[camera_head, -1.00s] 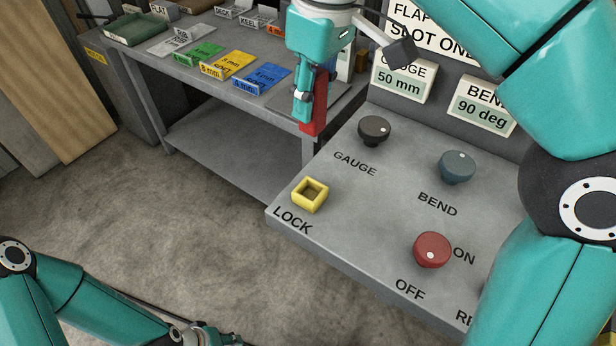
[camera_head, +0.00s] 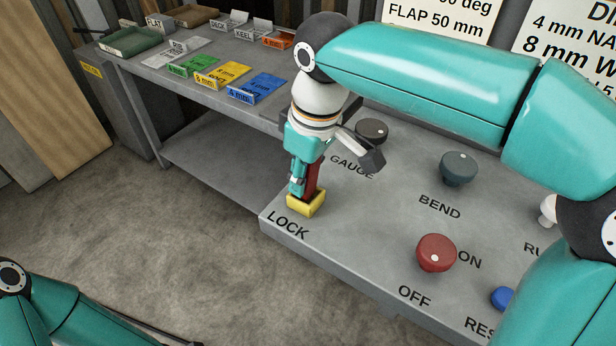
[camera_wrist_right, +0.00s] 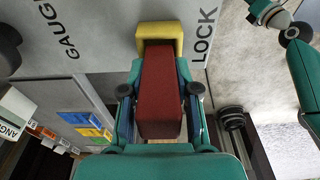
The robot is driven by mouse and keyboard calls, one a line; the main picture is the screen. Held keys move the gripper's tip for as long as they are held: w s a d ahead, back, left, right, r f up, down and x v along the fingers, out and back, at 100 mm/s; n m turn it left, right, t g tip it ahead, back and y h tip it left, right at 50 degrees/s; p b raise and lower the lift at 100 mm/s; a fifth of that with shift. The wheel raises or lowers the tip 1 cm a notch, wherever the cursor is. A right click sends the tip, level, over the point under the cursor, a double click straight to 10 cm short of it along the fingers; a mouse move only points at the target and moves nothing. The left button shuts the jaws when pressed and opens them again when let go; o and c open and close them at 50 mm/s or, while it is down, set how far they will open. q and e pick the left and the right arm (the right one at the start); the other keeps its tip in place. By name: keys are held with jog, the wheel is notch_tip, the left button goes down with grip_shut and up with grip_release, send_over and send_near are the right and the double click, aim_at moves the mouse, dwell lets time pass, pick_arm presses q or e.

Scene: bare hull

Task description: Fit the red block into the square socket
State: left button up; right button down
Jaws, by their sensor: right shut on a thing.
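The red block (camera_head: 313,178) stands roughly upright in my right gripper (camera_head: 302,182), which is shut on it. Its lower end meets the yellow square socket (camera_head: 306,206) marked LOCK, at the panel's left corner. In the right wrist view the red block (camera_wrist_right: 160,95) lies between the two fingers, and its far end reaches the yellow socket (camera_wrist_right: 160,36). The socket's opening is hidden by the block, so I cannot tell how deep the end sits. My left arm shows at the lower left of the head view; its gripper cannot be made out clearly.
The grey panel (camera_head: 370,235) carries a dark GAUGE knob (camera_head: 371,131), a blue-grey BEND knob (camera_head: 458,168), a red ON/OFF knob (camera_head: 436,252) and a blue button (camera_head: 503,298). A grey bench (camera_head: 150,75) with coloured cards and trays stands behind at the left.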

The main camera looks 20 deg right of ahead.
jog(key=shift+f, duration=0.6)
jog(key=c, duration=1.1)
grip_release()
jog(key=shift+o, duration=1.3)
jog(key=shift+w, duration=0.15)
jog(key=shift+r, duration=0.2)
